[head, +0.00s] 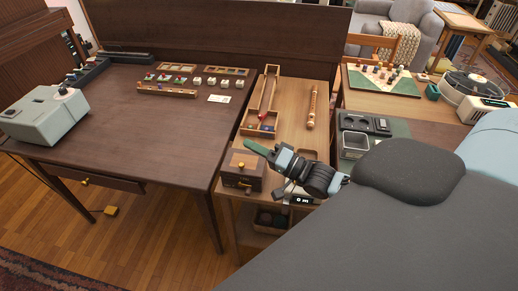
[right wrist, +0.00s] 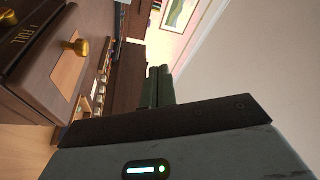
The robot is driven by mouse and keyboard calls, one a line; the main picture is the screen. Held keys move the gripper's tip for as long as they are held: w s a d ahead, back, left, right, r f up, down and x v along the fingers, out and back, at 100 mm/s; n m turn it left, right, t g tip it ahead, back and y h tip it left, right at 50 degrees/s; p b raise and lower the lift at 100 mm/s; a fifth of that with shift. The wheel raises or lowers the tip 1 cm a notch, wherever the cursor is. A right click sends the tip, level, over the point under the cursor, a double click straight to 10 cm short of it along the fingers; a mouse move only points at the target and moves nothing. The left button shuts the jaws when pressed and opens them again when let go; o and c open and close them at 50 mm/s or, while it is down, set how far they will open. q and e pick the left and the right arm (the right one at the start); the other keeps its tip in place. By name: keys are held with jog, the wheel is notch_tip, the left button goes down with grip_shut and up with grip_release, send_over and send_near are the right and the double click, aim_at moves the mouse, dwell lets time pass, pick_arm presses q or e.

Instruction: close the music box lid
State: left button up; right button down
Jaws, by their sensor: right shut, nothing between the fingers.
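The music box seems to be the small dark-brown wooden box (head: 233,181) on the light wooden side table, near its front left corner. It has a pale inlay and brass knobs. In the right wrist view, the dark box (right wrist: 38,75) fills the left side, with a brass knob (right wrist: 80,47) on a pale panel and lettering beside it. I cannot tell how far its lid stands open. My right gripper (head: 250,146) is shut and empty, pointing left above the box's back right side; its fingers (right wrist: 159,86) are together in the right wrist view. My left gripper is out of view.
A long wooden tray (head: 274,83) and a wooden rod (head: 312,107) lie behind the gripper. A grey tray (head: 355,145) is to the right. The large dark desk (head: 150,130) to the left is mostly bare, with a grey-green device (head: 40,118) at its left end.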

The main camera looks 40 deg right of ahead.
jog(key=s+a+r, duration=0.1)
jog(key=s+a, duration=0.5)
jog(key=s, duration=0.4)
jog(key=shift+s+a, duration=0.3)
jog(key=shift+a, duration=0.05)
